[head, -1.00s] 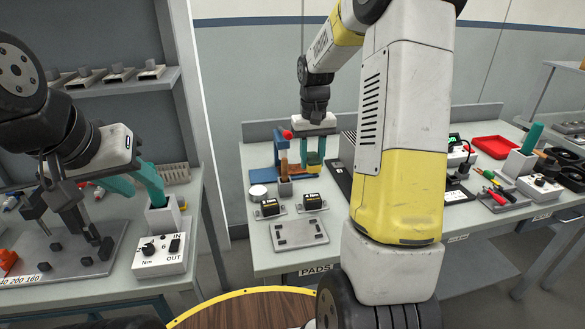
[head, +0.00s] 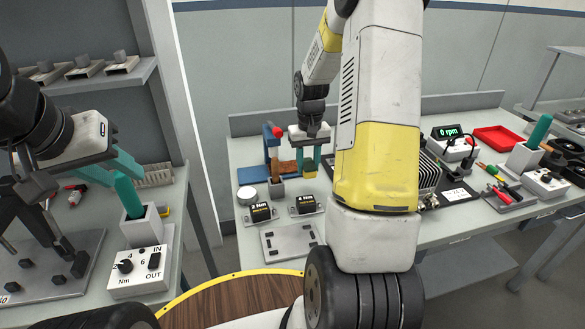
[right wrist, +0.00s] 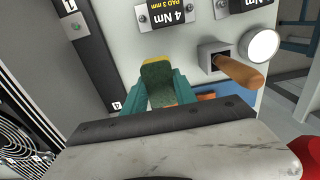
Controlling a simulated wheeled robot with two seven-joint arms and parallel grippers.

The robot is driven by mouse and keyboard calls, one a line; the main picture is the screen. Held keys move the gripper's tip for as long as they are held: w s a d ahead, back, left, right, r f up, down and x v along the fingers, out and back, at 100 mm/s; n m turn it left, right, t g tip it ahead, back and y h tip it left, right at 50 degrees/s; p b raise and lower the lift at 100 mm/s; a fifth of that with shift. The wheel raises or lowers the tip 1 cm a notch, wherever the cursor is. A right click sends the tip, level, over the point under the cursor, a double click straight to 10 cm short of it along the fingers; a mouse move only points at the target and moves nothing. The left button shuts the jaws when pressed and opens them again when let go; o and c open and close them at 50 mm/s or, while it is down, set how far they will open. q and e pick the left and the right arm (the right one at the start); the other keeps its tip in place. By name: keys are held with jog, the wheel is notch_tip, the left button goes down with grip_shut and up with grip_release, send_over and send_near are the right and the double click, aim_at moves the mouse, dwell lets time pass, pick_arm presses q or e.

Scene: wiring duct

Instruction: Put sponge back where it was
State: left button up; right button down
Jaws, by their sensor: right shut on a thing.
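The sponge (head: 310,171), yellow with a dark green face, is between the teal fingers of my right gripper (head: 303,164). In the right wrist view the sponge (right wrist: 156,82) sits between both fingertips of the right gripper (right wrist: 160,92), which are shut on it. It is above the rear part of the middle bench, behind the black 4 Nm block (head: 306,204). I cannot tell whether it touches the bench. My left gripper (head: 118,172) is at the left, its teal fingers apart and empty, near a green-handled tool in a white holder (head: 140,225).
A blue stand (head: 268,150) is behind. A grey plate (head: 290,240) lies in front. A finned black unit (head: 428,172) is at the right.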

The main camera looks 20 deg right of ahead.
jog(key=shift+f, duration=3.2)
jog(key=shift+f, duration=0.15)
jog(key=c, duration=1)
grip_release()
notch_tip(320, 180, up, 12)
jog(key=shift+r, duration=0.2)
notch_tip(320, 180, up, 6)
jog(key=t, duration=0.1)
send_over(307, 189)
jog(key=s+a, duration=0.3)
jog(key=s+a+r+t, duration=0.1)
jog(key=s+a+r, duration=0.2)
jog(key=s, duration=0.3)
jog(key=s+a+r+t+y, duration=0.1)
jog(key=s+a+r+t, duration=0.1)
jog(key=s, duration=0.5)
jog(key=s+a+r+n+t+y, duration=0.1)
jog(key=s+a+r+t, duration=0.1)
jog(key=s+a+r, duration=0.2)
jog(key=shift+s+a+r, duration=0.15)
jog(key=shift+s+r, duration=0.75)
jog(key=shift+s, duration=0.25)
